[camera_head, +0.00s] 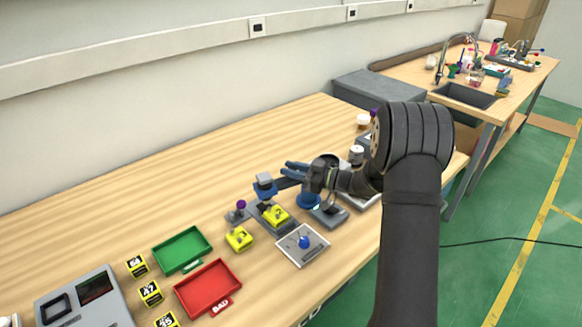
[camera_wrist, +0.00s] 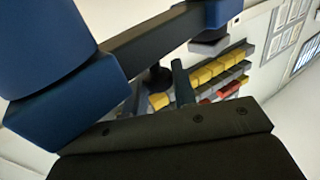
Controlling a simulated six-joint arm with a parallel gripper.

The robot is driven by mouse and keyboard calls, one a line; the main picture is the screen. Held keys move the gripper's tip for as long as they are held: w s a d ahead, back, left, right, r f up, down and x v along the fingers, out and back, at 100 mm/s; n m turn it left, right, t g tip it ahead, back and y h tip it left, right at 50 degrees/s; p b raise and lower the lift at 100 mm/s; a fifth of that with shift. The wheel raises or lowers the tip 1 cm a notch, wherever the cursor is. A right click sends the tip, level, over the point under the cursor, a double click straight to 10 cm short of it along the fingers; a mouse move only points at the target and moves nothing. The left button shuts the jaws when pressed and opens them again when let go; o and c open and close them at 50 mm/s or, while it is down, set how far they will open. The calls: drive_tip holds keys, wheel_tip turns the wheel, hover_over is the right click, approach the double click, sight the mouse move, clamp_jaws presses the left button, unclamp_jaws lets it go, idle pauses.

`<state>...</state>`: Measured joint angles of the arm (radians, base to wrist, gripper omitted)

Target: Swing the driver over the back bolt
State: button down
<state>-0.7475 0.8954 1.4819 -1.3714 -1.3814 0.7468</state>
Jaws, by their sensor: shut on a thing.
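My gripper (camera_head: 266,189) reaches left over the table and is shut on a small grey-blue driver (camera_head: 264,180), held upright. In the wrist view, blue finger parts and a dark bar fill the upper left, with a grey piece (camera_wrist: 208,46) at the far fingertip. Below the driver is a dark grey fixture (camera_head: 262,222) with a yellow block (camera_head: 276,214) on it. The driver's lower end is close to the fixture; I cannot tell whether they touch. The bolts are too small to make out, so the back bolt is not identifiable.
A second yellow block (camera_head: 238,239) and a purple-knobbed piece (camera_head: 240,206) stand close by. A metal plate with a blue knob (camera_head: 304,243) is in front. Green (camera_head: 182,249) and red (camera_head: 208,288) trays lie to the left. The table behind the fixture is clear.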

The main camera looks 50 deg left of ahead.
drive_tip(key=shift+d+n+g+h, duration=0.35)
drive_tip(key=shift+n+g+h, duration=0.15)
drive_tip(key=shift+n+g, duration=0.3)
drive_tip(key=shift+s+r+g, duration=0.1)
drive_tip(key=shift+g, duration=0.2)
drive_tip(key=c, duration=1.2)
unclamp_jaws()
drive_tip(key=shift+d, duration=0.1)
drive_tip(key=v, duration=1.7)
drive_tip(key=shift+r, duration=0.15)
